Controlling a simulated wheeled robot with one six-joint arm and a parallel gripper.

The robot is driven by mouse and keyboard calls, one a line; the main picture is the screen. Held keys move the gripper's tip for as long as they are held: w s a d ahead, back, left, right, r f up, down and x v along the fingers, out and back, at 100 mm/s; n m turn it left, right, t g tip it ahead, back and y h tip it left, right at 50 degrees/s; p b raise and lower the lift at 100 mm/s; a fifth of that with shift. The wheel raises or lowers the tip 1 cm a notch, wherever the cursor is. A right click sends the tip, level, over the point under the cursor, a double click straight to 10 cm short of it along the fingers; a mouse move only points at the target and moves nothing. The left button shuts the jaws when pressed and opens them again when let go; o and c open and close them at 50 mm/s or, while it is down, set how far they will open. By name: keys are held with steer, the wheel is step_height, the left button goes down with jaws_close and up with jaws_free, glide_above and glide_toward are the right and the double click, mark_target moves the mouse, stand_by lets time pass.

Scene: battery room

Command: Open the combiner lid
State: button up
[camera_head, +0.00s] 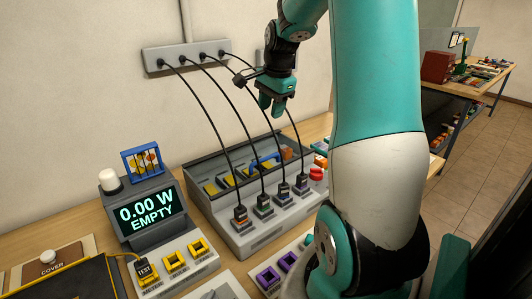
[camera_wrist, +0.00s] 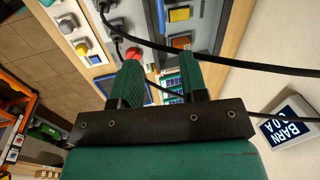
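The grey unit (camera_head: 246,242), apparently the combiner, stands on the bench by the wall. Several black cables plug into its sloped front. Its rear part has a dark raised rim (camera_head: 204,159), with yellow and blue parts showing within. I cannot tell whether a clear lid covers them. My gripper (camera_head: 271,111) hangs above and behind the unit, pointing down, clear of it. In the wrist view its green fingers (camera_wrist: 160,68) are apart. A dark cable passes near them; I cannot tell whether it lies between them.
The cables rise to a grey wall socket strip (camera_head: 186,55) and cross the space around my gripper. A display (camera_head: 149,213) reading "0.00 W EMPTY" stands to the left. A red button (camera_head: 316,174) is at the unit's right. My arm hides much of the bench's right side.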

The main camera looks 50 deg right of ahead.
steer(key=d, duration=0.1)
steer(key=p, duration=0.3)
glide_toward(268, 157)
steer(key=shift+m, duration=0.4)
steer(key=f, duration=0.2)
steer(key=w+f, duration=0.1)
steer(key=f, duration=0.2)
steer(key=w+f, duration=0.1)
steer(key=f, duration=0.2)
steer(key=shift+d+f, duration=0.2)
steer(key=shift+f, duration=0.05)
steer(key=shift+c, duration=0.5)
